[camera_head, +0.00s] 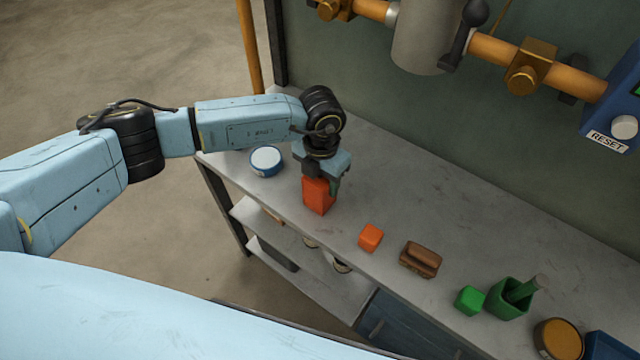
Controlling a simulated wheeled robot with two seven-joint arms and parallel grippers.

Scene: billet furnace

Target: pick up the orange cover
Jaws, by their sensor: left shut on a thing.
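The orange cover (318,197), a tall box-like piece, stands upright at the front edge of the grey bench. My left gripper (322,180) points down from above and is shut on its upper part. The fingers hide the top of the cover. I cannot tell whether its bottom touches the bench. A smaller orange block (370,237) lies apart from it to the right. My right gripper is not in view.
On the grey bench (420,190) are a round blue-rimmed tin (266,160), a brown block (420,259), a green cube (469,300), a green holder (506,299) with a rod, and a round brown-topped container (558,340). Orange pipes (495,50) run along the wall behind.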

